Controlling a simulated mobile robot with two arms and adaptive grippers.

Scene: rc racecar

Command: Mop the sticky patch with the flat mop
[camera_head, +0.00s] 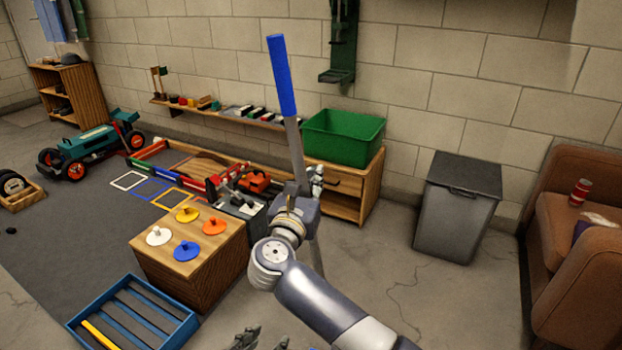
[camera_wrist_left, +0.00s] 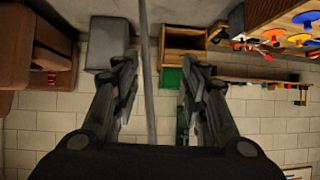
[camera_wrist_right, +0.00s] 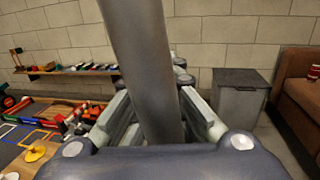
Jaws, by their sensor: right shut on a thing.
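My right gripper (camera_head: 300,200) is shut on the grey shaft of the flat mop (camera_head: 293,145), whose blue handle end points up. The shaft also shows large between the fingers in the right wrist view (camera_wrist_right: 143,70). A short lower piece of shaft shows below the gripper in the head view; the mop head is not in view. My left gripper (camera_head: 262,340) is at the bottom edge of the head view. In the left wrist view (camera_wrist_left: 158,80) its fingers are apart, with the shaft seen between them, not gripped. I see no sticky patch.
A grey bin (camera_head: 457,210) and a brown sofa (camera_head: 565,255) stand right. A green crate (camera_head: 343,138) sits on a wooden cabinet (camera_head: 345,205). A wooden box (camera_head: 195,260) with coloured knobs and a blue tray (camera_head: 95,290) stand left. Bare floor lies before the bin.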

